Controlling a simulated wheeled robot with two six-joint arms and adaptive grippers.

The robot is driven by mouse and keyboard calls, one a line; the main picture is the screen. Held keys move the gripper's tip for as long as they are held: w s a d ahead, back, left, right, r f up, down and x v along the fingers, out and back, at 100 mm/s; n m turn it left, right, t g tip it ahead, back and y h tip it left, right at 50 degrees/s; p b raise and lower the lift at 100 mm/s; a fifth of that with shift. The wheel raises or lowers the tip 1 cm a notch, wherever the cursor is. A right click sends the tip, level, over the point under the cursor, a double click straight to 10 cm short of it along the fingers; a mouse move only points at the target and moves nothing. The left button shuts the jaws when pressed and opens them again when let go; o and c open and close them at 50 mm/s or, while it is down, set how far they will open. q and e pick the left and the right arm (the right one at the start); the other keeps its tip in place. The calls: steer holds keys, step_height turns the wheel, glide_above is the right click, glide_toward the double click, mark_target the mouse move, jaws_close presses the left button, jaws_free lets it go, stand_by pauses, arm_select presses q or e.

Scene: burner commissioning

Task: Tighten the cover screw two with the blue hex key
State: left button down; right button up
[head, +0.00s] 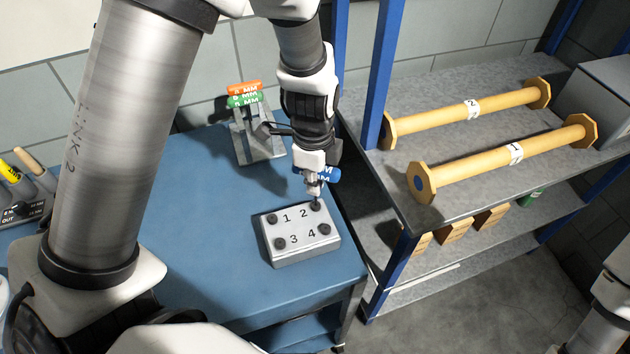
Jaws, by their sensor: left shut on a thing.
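The grey cover block (300,252) sits near the right front corner of the blue table, with screws marked 1, 2, 3 and 4. Cover screw two (316,205) is the dark round one at its back right. My left gripper (314,182) is shut on the blue hex key (326,174), directly above screw two. The key's lower end appears to meet the screw, but contact is hard to tell. The gripper hides part of the key. My right gripper is not in view; only part of my right arm shows at the right edge.
A grey stand (262,145) behind the block holds orange and green keys (244,94). Tools in a dark holder (27,209) are at the far left. A grey shelf (455,118) with two yellow spools (505,157) stands close on the right. The table's middle (215,210) is clear.

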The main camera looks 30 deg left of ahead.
arm_select(q)
steer(key=shift+m, duration=0.4)
steer(key=shift+r+p, duration=0.8)
steer(key=shift+r, duration=0.4)
step_height(320, 180, up, 5)
steer(key=p, duration=0.4)
steer(key=shift+r, duration=0.1)
